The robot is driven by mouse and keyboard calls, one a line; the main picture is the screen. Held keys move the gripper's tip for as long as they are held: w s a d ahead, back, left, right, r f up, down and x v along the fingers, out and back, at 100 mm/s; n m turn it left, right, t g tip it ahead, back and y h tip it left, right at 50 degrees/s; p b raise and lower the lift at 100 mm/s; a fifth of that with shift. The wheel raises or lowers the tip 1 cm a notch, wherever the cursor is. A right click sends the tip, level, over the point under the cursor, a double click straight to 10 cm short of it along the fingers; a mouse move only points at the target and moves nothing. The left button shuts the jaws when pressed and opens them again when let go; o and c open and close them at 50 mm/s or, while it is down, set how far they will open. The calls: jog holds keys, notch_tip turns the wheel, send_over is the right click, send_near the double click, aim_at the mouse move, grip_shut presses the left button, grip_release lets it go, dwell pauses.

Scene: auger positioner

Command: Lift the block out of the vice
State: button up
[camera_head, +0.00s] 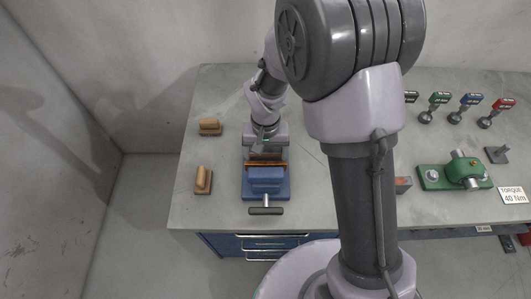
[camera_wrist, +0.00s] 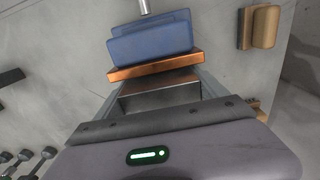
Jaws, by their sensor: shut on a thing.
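The blue vice (camera_head: 266,187) stands on the bench left of my arm, with a handle at its front and a copper-coloured jaw plate (camera_head: 266,164). In the wrist view the vice (camera_wrist: 150,40) and its copper plate (camera_wrist: 155,65) show at the top. A grey metal block (camera_wrist: 160,98) lies between my two fingers, close to the copper plate. My gripper (camera_head: 265,147) points down at the back of the vice and is shut on the block. The fingers hide parts of the block and far jaw; I cannot tell if the block is still between the jaws.
Two wooden pieces (camera_head: 203,180) (camera_head: 209,127) lie left of the vice. A green fixture (camera_head: 455,174), a torque sign (camera_head: 513,195) and several coloured-handled tools (camera_head: 467,107) are on the right. The bench between vice and wooden pieces is clear.

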jog(key=shift+r+p, duration=2.7)
jog(key=shift+r, duration=1.3)
jog(key=shift+f, duration=0.1)
